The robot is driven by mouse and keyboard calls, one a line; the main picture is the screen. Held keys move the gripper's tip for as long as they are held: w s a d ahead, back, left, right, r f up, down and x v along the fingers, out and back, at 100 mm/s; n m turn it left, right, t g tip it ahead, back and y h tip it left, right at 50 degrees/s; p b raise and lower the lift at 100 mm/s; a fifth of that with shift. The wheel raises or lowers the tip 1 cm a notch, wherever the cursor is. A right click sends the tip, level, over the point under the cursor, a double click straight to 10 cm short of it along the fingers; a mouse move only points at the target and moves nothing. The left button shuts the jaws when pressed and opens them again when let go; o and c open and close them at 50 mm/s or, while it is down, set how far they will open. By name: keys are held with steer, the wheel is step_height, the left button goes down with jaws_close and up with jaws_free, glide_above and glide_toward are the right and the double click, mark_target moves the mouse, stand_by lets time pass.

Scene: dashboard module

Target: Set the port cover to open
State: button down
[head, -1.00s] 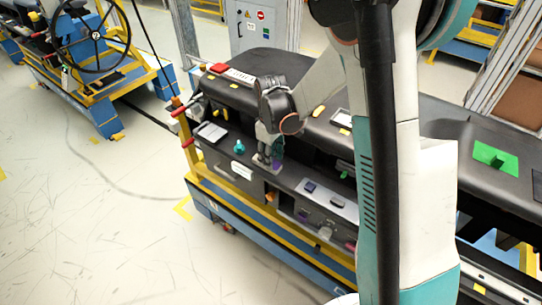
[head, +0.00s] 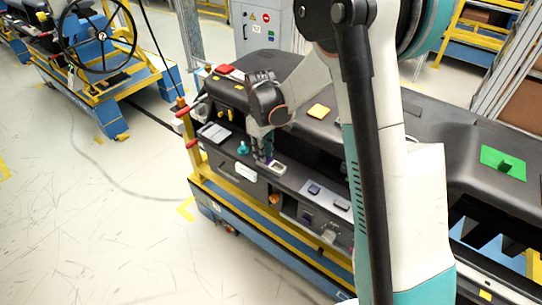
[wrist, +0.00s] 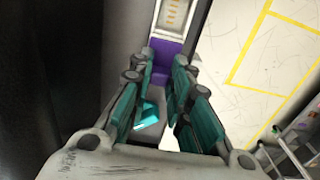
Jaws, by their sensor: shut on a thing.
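My gripper (head: 263,157) is down at the front ledge of the dashboard module, beside a small pale plate (head: 277,169). In the wrist view, the fingertips of my gripper (wrist: 166,70) stand on either side of a purple piece (wrist: 163,50), which I take to be the port cover, and are shut on it. The purple piece adjoins a pale slotted plate (wrist: 174,14). The fingers hide part of the purple piece, and I cannot tell how far open it is. In the head view my gripper hides it.
A teal knob (head: 243,148) and a white handle (head: 246,173) are close to my gripper. Small dark switches (head: 314,190) sit on the ledge to the right.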

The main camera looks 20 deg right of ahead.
steer(key=c, duration=1.5)
jaws_free()
step_height(320, 180, up, 12)
steer(key=s+d+r+m+t+b, duration=0.1)
steer(key=s+m+t+b, duration=0.15)
steer(key=s, duration=0.45)
steer(key=s+d+r+m+t+b, duration=0.1)
steer(key=s+r+b, duration=0.1)
steer(key=s+b, duration=0.35)
steer(key=s+f+m+t+b, duration=0.1)
steer(key=s+f, duration=0.1)
steer(key=s, duration=0.2)
steer(key=s+f+m+t+b, duration=0.1)
steer(key=s+f, duration=0.1)
steer(key=s, duration=0.3)
steer(key=s+f+m+t+b, duration=0.1)
steer(key=s+f, duration=0.2)
steer(key=s, duration=0.2)
steer(key=shift+d+m+t+b, duration=0.3)
steer(key=shift+m+t+b, duration=0.05)
steer(key=shift+b, duration=0.05)
